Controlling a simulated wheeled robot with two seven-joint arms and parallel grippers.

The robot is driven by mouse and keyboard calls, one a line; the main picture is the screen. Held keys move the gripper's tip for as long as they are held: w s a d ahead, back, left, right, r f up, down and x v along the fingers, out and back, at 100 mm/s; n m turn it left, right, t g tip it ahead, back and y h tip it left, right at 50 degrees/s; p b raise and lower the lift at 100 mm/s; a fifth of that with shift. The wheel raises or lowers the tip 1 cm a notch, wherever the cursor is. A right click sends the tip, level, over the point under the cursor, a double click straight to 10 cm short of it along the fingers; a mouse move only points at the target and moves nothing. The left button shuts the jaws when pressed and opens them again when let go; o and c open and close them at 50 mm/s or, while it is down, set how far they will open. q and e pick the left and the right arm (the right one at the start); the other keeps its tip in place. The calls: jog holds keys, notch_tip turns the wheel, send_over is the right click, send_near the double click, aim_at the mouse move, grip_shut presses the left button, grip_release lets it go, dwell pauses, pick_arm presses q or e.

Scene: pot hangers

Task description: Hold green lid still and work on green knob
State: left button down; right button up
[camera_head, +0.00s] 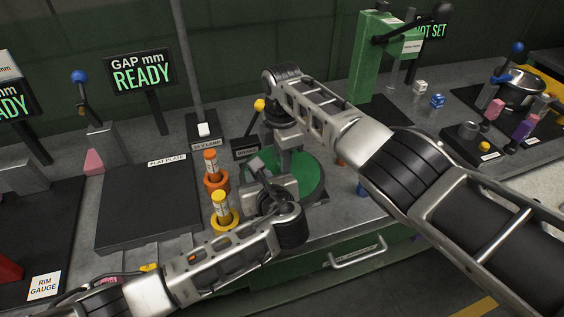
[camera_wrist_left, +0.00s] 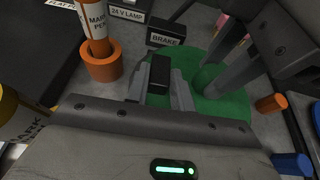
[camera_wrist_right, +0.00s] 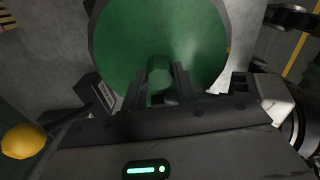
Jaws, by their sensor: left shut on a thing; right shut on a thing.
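The green lid (camera_head: 312,188) lies flat on the bench, partly hidden by my arms in the head view. It also shows in the left wrist view (camera_wrist_left: 235,108) and fills the top of the right wrist view (camera_wrist_right: 160,30). The green knob (camera_wrist_right: 160,77) stands at the lid's middle, between the fingers of my right gripper (camera_wrist_right: 159,88), which is shut on it. My left gripper (camera_wrist_left: 162,88) is at the lid's edge, shut on a dark block there that seems part of the lid. In the left wrist view the knob (camera_wrist_left: 207,77) stands beside the right fingers.
A box labelled BRAKE (camera_head: 245,150) with a yellow-ball lever (camera_head: 259,105) stands behind the lid. Orange (camera_head: 215,180) and yellow (camera_head: 223,218) pen holders stand close left of it. The flat plate (camera_head: 145,215) is bare further left. A green press (camera_head: 370,60) stands behind.

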jog(key=n, duration=0.6)
jog(key=shift+n, duration=0.4)
jog(key=n, duration=0.3)
jog(key=shift+n, duration=0.4)
jog(key=n, duration=0.4)
jog(key=o, duration=1.2)
jog(key=shift+c, duration=0.2)
